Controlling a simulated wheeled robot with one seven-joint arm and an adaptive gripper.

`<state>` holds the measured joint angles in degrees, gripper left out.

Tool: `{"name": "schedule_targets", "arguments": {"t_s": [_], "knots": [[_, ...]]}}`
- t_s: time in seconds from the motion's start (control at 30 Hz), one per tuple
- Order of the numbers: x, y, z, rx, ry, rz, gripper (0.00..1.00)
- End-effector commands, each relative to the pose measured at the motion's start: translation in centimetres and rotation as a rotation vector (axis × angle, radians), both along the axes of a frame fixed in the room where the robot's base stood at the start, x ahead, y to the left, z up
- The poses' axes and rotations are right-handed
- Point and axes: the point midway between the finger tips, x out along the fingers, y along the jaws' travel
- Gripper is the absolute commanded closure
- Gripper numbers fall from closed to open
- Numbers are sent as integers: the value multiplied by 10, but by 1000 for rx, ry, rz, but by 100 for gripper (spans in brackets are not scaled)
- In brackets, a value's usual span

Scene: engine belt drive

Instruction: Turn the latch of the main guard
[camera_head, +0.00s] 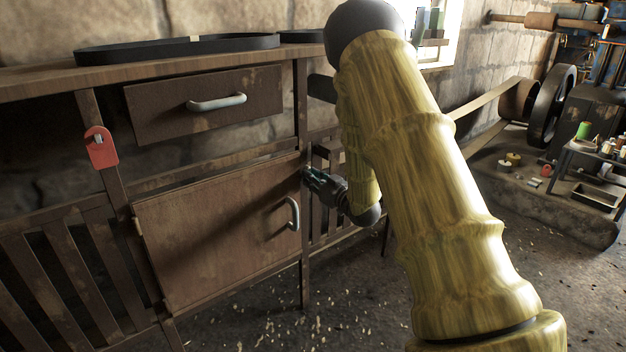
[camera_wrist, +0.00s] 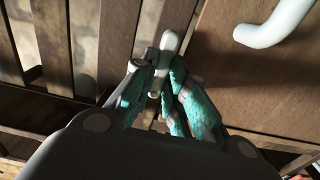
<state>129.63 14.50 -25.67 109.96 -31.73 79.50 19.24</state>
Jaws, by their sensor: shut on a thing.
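The main guard appears to be the brown door panel (camera_head: 220,235) with a pale curved handle (camera_head: 293,213), set in the frame below the drawer. The handle also shows at the top right of the wrist view (camera_wrist: 275,25). A small pale metal latch (camera_wrist: 170,41) sits at the post between the door and the slatted panel. My gripper (camera_wrist: 160,72), with teal finger pads, is shut on the latch. In the head view my gripper (camera_head: 311,178) is at the door's right edge, and its fingers and my arm hide the latch there.
A drawer (camera_head: 205,103) is above the door. A red tag-like piece (camera_head: 101,147) hangs on the left post. Slatted panels (camera_head: 65,275) flank the door. A bench top (camera_head: 35,75) holds a dark ring. A belt and pulley (camera_head: 550,108) stand at right. The floor ahead is open, with scattered chips.

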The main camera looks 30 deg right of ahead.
Motion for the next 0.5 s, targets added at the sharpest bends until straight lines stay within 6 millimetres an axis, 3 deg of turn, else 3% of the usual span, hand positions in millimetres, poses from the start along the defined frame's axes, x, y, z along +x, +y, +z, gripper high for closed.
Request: {"name": "schedule_targets", "arguments": {"t_s": [0.27, 0.5], "knots": [[0, -1, 0, -32, -2, -1, 100], [-1, 1, 1, -163, -10, 0, 100]]}}
